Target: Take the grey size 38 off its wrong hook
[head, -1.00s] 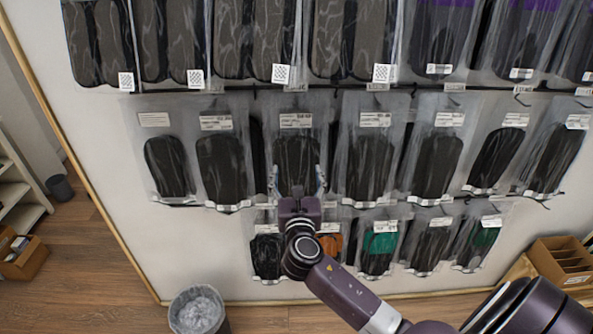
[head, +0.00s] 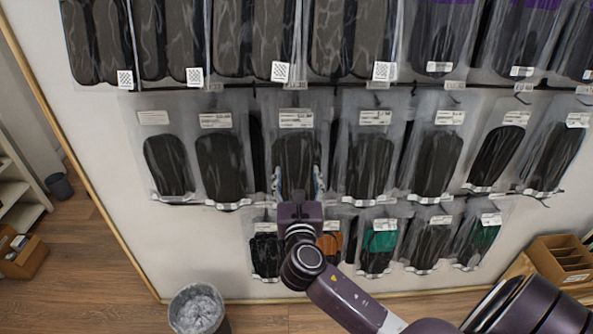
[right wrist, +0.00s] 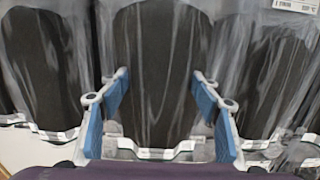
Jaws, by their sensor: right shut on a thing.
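A clear pack with a dark grey insole (head: 296,150) hangs in the middle row of the wall display, third from the left. Its white label is at the top; the size print is too small to read. My right gripper (head: 297,184) reaches up from below and is shut on this pack, one finger at each side of its lower part. In the right wrist view the blue finger pads of my right gripper (right wrist: 160,98) flank the dark insole (right wrist: 152,60) in its wrinkled film. The pack's hook is not clearly visible. My left gripper is not in view.
Similar dark packs (head: 222,165) (head: 370,165) hang close on both sides. Patterned grey packs (head: 265,40) hang above, and a shorter row with a green pack (head: 380,243) hangs below. A bin (head: 197,310) stands on the floor, and a cardboard box (head: 560,262) is at the right.

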